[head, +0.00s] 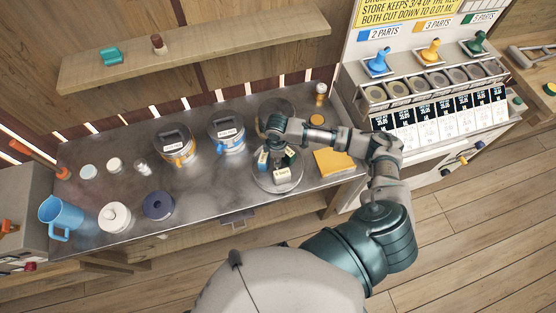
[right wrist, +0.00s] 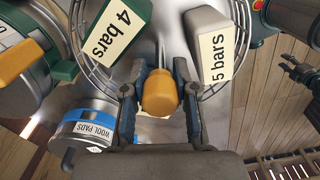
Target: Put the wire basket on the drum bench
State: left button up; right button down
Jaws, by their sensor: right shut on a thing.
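The wire basket (head: 278,184) stands on the metal-topped bench (head: 200,200), right of two lidded drums, with several labelled blocks inside. In the right wrist view, its wire rim (right wrist: 216,88) curves past a "4 bars" block (right wrist: 115,32) and a "5 bars" block (right wrist: 215,48). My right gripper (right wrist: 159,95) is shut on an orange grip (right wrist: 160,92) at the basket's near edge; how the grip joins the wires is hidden. In the head view, my right gripper (head: 275,135) is over the basket's back side.
The two drums (head: 176,145) (head: 226,132) stand close left of the basket. A yellow pad (head: 334,162) lies to its right, beside the dispenser machine (head: 430,95). A blue jug (head: 60,215) and white pot (head: 114,216) are at left. A shelf (head: 190,50) overhangs behind.

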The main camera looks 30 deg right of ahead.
jog(key=shift+a+f, duration=0.1)
jog(key=shift+f, duration=0.95)
jog(key=c, duration=1.1)
grip_release()
jog(key=shift+d+f, duration=0.1)
jog(key=shift+d, duration=0.2)
jog(key=shift+o, duration=1)
jog(key=shift+d, duration=0.15)
pick_arm(q)
jog(key=shift+r, duration=0.1)
